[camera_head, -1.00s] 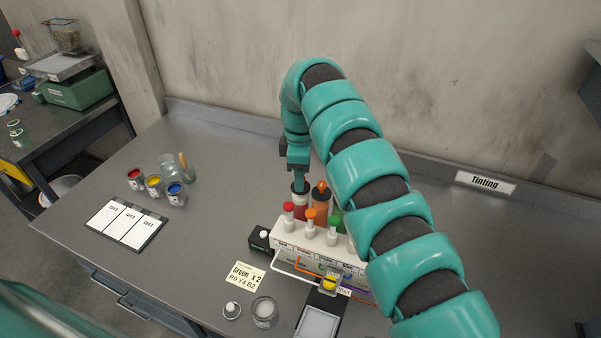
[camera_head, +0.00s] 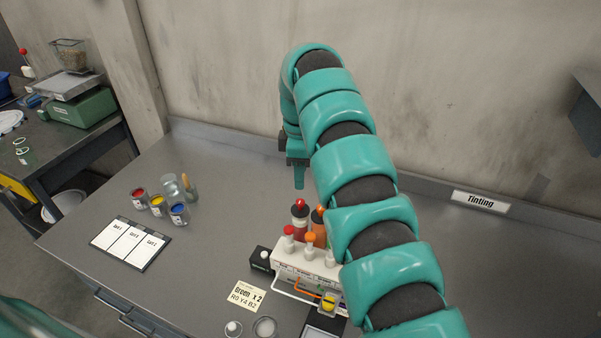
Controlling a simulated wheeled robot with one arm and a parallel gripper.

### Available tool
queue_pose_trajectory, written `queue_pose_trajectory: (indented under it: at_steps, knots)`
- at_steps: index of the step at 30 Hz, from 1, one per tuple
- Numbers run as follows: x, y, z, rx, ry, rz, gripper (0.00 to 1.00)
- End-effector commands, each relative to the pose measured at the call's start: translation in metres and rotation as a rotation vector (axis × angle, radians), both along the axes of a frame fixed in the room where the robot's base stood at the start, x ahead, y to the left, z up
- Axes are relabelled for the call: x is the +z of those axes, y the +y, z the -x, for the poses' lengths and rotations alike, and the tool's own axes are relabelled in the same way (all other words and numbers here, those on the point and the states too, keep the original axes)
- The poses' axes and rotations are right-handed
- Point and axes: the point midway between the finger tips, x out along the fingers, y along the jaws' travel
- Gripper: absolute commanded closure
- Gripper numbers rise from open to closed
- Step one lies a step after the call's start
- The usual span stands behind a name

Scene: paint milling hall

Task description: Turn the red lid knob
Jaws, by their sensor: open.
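The tinting dispenser (camera_head: 291,257) stands on the grey bench, with canisters at its back and a row of coloured-top plungers at its front. The red canister (camera_head: 299,222) is at the back left, and its red lid knob (camera_head: 300,203) shows on top. My gripper (camera_head: 299,186) points down just above this knob, apart from it, and is open and empty. An orange-topped canister (camera_head: 318,214) stands to its right. My arm hides the dispenser's right side.
A red-topped plunger (camera_head: 289,231) and an orange-topped one (camera_head: 310,239) stand in front. Small paint pots (camera_head: 157,204), a card board (camera_head: 129,243), a note (camera_head: 246,296) and a glass jar (camera_head: 265,327) lie around.

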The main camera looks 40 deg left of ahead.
Motion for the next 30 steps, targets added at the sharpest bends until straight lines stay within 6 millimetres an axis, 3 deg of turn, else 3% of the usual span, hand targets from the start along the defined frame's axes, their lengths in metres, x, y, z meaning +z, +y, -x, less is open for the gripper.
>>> queue_pose_trajectory:
  at_steps: [1,15,21,30]
  knots:
    - [0.014,0.0,0.0,0.0,0.0,0.0,0.58]
    - [0.073,0.0,0.0,0.001,0.0,0.0,0.58]
    - [0.084,0.0,0.0,0.0,0.0,0.0,0.58]
    - [0.085,0.0,0.0,0.0,0.0,0.0,0.58]
